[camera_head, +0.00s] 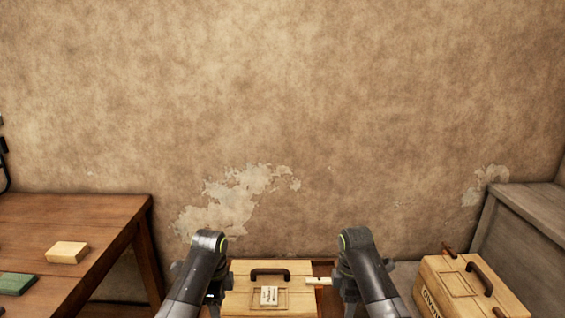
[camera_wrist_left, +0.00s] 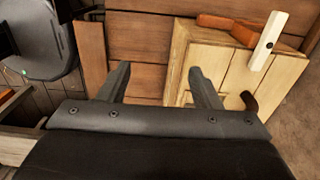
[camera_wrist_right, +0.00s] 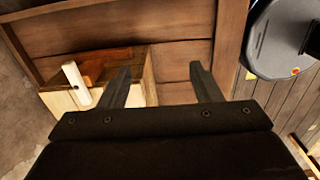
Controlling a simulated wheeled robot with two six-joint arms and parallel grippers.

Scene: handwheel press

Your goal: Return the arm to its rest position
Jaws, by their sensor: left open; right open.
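My left gripper (camera_wrist_left: 160,76) is open and empty, its two fingers apart over brown wooden boards in the left wrist view. My right gripper (camera_wrist_right: 160,74) is also open and empty over similar boards. In the head view both my arms come in at the bottom centre, and their fingertips are hidden. Between them is a light wooden box (camera_head: 301,299) with a dark handle (camera_head: 270,273) and a small whitish piece (camera_head: 269,295) on it. A pale bar (camera_head: 318,281) sticks out at its right. Both wrist views show a pale wooden body (camera_wrist_left: 235,72) (camera_wrist_right: 60,102) with an upright white bar (camera_wrist_left: 268,42) (camera_wrist_right: 75,83).
A brown table (camera_head: 70,215) at left holds a beige block (camera_head: 67,252) and a green block (camera_head: 16,284). A lettered wooden box (camera_head: 462,288) with a dark handle stands at right, beside a grey wooden unit (camera_head: 535,215). A worn plaster wall (camera_head: 280,100) closes the back.

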